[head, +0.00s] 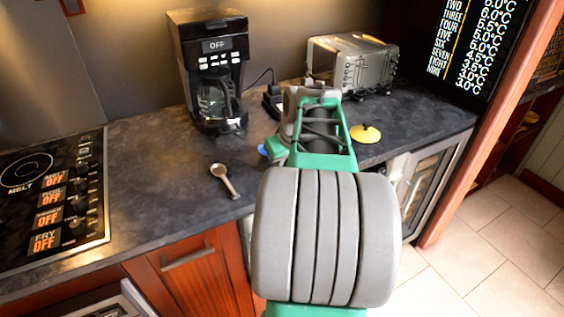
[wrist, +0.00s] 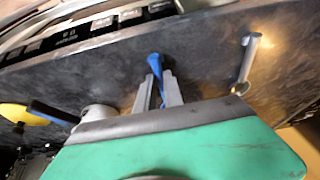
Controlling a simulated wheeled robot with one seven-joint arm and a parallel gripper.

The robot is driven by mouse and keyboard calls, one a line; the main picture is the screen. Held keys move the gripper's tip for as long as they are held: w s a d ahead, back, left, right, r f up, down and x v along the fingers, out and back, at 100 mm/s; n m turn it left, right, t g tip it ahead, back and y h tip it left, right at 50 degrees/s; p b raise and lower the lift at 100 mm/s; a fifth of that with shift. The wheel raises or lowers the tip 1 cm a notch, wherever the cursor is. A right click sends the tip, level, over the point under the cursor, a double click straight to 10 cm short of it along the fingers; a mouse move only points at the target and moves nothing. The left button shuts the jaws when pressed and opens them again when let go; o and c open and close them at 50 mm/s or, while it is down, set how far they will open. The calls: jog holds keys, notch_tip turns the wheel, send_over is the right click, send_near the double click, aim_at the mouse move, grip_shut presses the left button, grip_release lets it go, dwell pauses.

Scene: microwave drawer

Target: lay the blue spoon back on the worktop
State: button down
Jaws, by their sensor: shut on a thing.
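My gripper (wrist: 158,78) is shut on the blue spoon (wrist: 154,62) in the wrist view, with a finger on each side of it. The spoon's wider blue end sticks out past the fingertips over the dark worktop (wrist: 205,60). I cannot tell whether it touches the surface. In the head view only a bit of blue, likely the spoon (head: 263,150), shows left of my arm, above the worktop (head: 150,165); my arm hides the fingers and the rest.
A grey spoon (head: 224,180) lies on the worktop to the left, near the front edge. A coffee maker (head: 210,65) and a toaster oven (head: 355,65) stand behind. A yellow lid-like thing (head: 365,133) lies right of my arm.

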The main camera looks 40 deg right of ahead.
jog(key=shift+f, duration=0.45)
dwell(0.3)
jog(key=c, duration=1.4)
grip_release()
jog(key=shift+r, duration=0.15)
